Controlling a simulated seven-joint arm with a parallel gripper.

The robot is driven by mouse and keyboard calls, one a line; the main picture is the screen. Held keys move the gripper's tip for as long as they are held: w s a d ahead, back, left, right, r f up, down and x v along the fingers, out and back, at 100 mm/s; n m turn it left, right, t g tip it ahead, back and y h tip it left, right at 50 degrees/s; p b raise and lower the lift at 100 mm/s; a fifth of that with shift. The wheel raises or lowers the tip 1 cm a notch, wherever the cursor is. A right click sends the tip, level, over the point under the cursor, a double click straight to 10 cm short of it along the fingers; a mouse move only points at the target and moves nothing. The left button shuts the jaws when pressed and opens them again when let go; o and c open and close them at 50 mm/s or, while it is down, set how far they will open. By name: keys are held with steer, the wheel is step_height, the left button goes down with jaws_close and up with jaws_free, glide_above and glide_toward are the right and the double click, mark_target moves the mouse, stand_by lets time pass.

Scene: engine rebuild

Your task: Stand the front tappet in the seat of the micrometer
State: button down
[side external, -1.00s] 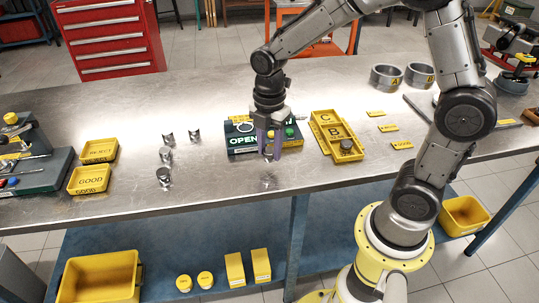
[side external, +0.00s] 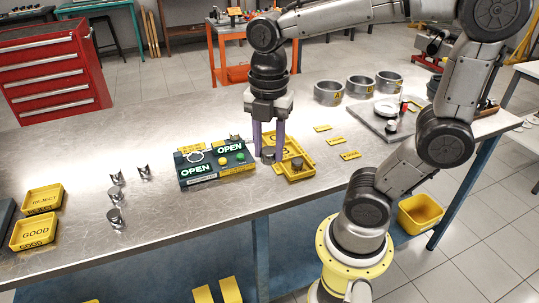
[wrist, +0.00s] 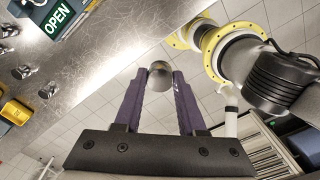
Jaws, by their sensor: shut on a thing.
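My gripper (side external: 268,157) is shut on a small grey cylinder, the tappet (side external: 268,152). It holds it between its purple fingers, above the bench, between the dark green OPEN unit and the yellow lettered tray. In the wrist view the tappet (wrist: 160,76) shows as a round grey end between the fingertips (wrist: 160,84). Another grey cylinder (side external: 297,163) sits in the tray (side external: 300,175).
Several small shiny metal parts (side external: 115,216) stand to the left. The GOOD tray (side external: 35,232) and REJECT tray (side external: 43,198) are at far left. Lettered rings (side external: 328,93) and a plate (side external: 385,122) stand at the back right. Bare bench lies in front of the green unit.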

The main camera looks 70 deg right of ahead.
steer(key=w+d+r, duration=0.2)
steer(key=w+d, duration=0.1)
steer(key=w, duration=1.5)
steer(key=w+d+f, duration=0.3)
steer(key=w+f, duration=0.1)
steer(key=w, duration=0.2)
steer(key=shift+m, duration=0.4)
steer(key=shift+w+d+f, duration=0.2)
steer(key=shift+f, duration=1.45)
steer(key=shift+w+d+f, duration=0.15)
steer(key=shift+d+f, duration=0.1)
steer(key=shift+f, duration=1.45)
steer(key=shift+w+d+f, duration=0.2)
steer(key=shift+f, duration=1.45)
steer(key=shift+c, duration=2.1)
jaws_free()
